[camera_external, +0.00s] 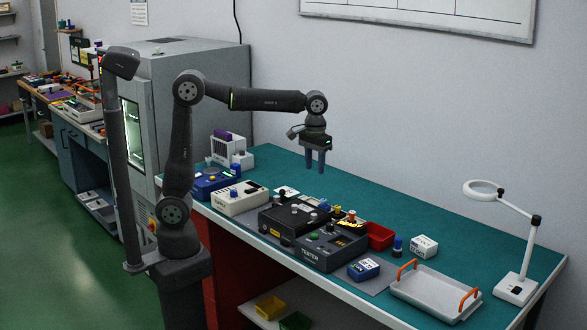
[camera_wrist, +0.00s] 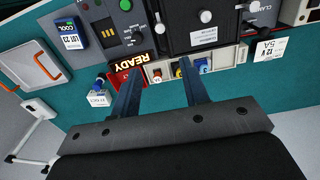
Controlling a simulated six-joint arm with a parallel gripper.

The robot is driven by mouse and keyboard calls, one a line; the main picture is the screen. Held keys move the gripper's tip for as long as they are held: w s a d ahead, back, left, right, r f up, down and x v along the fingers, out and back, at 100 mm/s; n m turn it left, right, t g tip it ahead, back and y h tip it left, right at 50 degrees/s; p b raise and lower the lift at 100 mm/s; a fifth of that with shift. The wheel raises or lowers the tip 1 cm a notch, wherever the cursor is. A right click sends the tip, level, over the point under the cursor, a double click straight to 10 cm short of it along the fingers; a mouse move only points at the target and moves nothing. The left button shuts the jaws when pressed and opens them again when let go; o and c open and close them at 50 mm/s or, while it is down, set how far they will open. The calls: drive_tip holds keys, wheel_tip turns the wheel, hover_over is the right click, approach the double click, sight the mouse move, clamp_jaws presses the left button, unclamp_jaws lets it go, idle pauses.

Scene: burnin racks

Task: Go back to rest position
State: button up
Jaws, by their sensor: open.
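My gripper (camera_external: 315,160) hangs from the raised arm above the back of the teal bench (camera_external: 455,226), fingers pointing down. Its two fingers are apart with nothing between them, and it touches nothing. In the wrist view the open fingers (camera_wrist: 160,85) reach toward the row of devices. The black tester box (camera_external: 331,247) stands on the bench below and right of the gripper. A black fixture (camera_external: 291,221) with knobs sits beside it. A small panel in the wrist view reads READY (camera_wrist: 130,62).
A red bin (camera_external: 380,236), a blue box (camera_external: 363,269), a white box (camera_external: 424,246) and a tray with orange handles (camera_external: 436,291) stand on the right. A magnifier lamp (camera_external: 516,285) is at the right end. A white device (camera_external: 239,198) is on the left. Air around the gripper is clear.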

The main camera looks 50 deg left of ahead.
sight(314, 214)
wheel_tip(314, 214, down, 18)
drive_tip(key=shift+r, duration=0.25)
idle(0.5)
